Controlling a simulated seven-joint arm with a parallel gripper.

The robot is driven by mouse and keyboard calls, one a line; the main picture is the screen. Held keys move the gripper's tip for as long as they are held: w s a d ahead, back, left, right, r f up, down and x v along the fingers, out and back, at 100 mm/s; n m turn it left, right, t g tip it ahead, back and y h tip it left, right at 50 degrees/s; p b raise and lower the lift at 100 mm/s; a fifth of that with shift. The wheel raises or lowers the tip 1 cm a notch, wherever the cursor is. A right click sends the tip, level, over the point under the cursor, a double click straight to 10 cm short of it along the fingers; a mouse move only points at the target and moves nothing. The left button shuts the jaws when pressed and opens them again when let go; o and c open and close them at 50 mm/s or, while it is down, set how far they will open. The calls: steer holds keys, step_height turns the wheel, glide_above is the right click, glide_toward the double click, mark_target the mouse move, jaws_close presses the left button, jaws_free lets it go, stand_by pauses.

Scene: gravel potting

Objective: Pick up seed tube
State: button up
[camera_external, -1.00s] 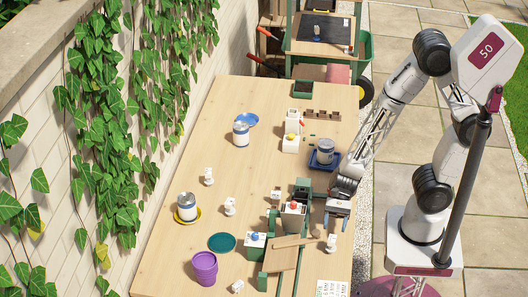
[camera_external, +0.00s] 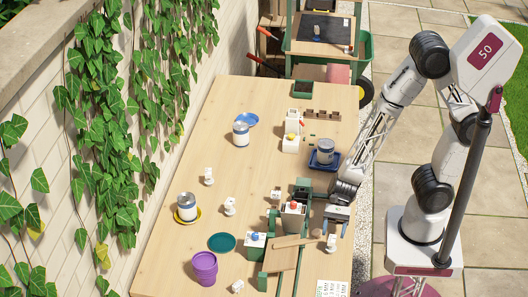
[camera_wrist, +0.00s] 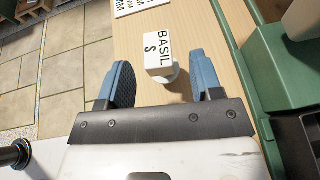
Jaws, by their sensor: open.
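A white seed tube marked BASIL (camera_wrist: 159,55) shows in the wrist view, just beyond and between the fingertips of my gripper (camera_wrist: 160,72). The blue-grey fingers are open and stand apart from it on either side. In the external view, my gripper (camera_external: 336,228) hangs at the right edge of the table, with a small white tube (camera_external: 331,244) just below it. Other similar white labelled tubes stand on the table, such as one at the middle (camera_external: 208,176) and one nearer the front (camera_external: 230,207).
A green-framed stand (camera_external: 303,188) with a wooden ramp (camera_external: 283,257) is close to the left of my gripper. A printed sheet (camera_external: 332,288) lies at the front edge. A purple pot (camera_external: 204,268) and teal disc (camera_external: 222,242) are farther left. The middle of the table has free room.

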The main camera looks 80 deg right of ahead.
mark_target(332, 238)
steer(key=shift+x, duration=1.85)
steer(key=shift+r, duration=0.1)
steer(key=c, duration=1)
